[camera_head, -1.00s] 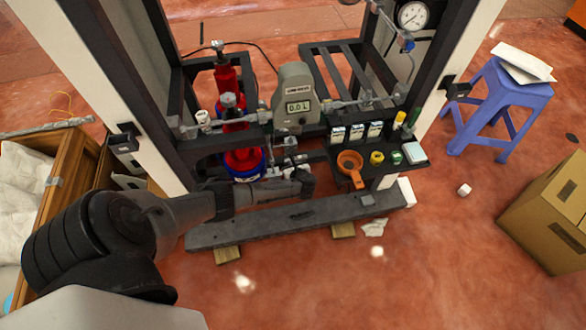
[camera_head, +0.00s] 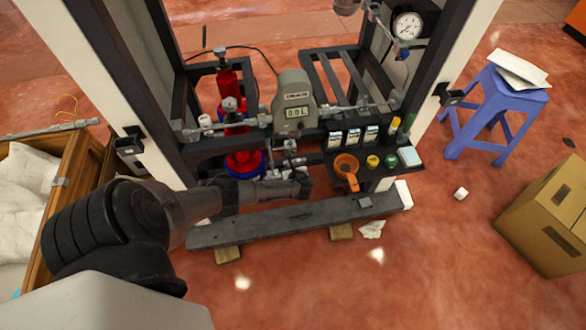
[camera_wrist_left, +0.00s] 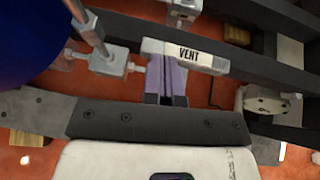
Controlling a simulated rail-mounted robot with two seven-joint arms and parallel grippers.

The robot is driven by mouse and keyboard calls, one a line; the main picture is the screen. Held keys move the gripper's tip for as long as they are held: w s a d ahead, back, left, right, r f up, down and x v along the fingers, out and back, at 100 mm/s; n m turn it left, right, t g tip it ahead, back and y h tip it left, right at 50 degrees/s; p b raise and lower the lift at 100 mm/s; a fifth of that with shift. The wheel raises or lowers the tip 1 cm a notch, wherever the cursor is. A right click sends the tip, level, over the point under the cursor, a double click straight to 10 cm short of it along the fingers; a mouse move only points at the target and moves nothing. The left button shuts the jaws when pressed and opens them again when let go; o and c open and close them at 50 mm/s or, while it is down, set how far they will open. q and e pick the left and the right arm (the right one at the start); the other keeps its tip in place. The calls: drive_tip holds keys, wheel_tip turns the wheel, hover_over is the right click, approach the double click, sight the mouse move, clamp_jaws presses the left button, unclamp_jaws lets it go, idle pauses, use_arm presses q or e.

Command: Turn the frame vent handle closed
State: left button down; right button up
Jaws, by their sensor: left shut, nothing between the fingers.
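In the left wrist view, a white bar labelled VENT (camera_wrist_left: 190,56) lies nearly level across the upper middle, at the frame fittings. My left gripper (camera_wrist_left: 167,78) is shut and empty, with its fingertips close under this bar. I cannot tell whether they touch it. In the head view, my left gripper (camera_head: 303,182) is in front of the lower middle of the dispenser frame, by the small valve fittings (camera_head: 288,158) beside the blue-and-red base of the cylinder (camera_head: 243,163). The handle is too small to make out there. My right gripper is not in view.
A grey meter (camera_head: 293,103) stands above the fittings. A dark shelf (camera_head: 400,170) with an orange funnel (camera_head: 347,172) and several small containers is right of the gripper. A grey beam (camera_head: 290,217) runs below. A wooden crate (camera_head: 75,170) stands at left. Open floor lies in front.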

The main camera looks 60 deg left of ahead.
use_arm(q)
drive_tip(key=s+d+f+p+v, duration=0.1)
drive_tip(key=p+v, duration=0.8)
drive_tip(key=v, duration=0.4)
drive_tip(key=shift+s+f, duration=0.25)
drive_tip(key=shift+f, duration=0.05)
